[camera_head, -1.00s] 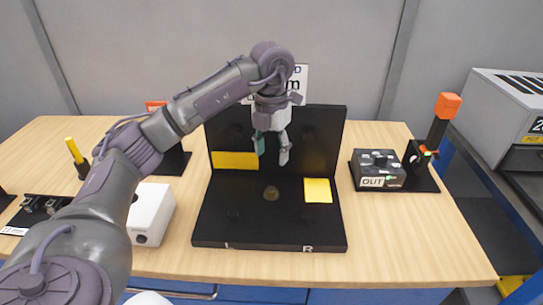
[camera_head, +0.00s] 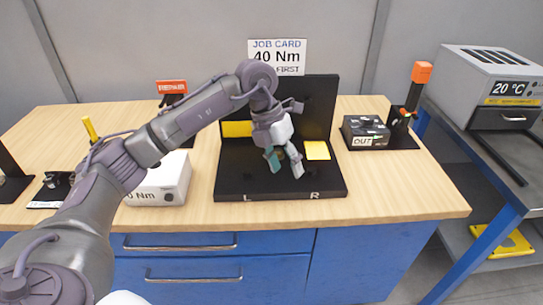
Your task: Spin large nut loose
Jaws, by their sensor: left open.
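A black fixture with a flat base (camera_head: 240,180) and an upright back panel stands on the wooden bench, with "L" and "R" on its front edge. My left gripper (camera_head: 286,168) reaches over the base and points down, its teal and grey fingers apart. The large nut is not visible now; the gripper covers the middle of the base where a small round brownish part showed earlier. I cannot tell whether the fingers are around it or above it. My right gripper is not in view.
A job card (camera_head: 277,56) reading "40 Nm" is behind the fixture. A white box (camera_head: 161,184) stands left of it. A dark "OUT" box (camera_head: 365,132) and an orange-topped post (camera_head: 420,73) stand right. A grey "20 °C" unit (camera_head: 490,75) sits farther right. The bench front is clear.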

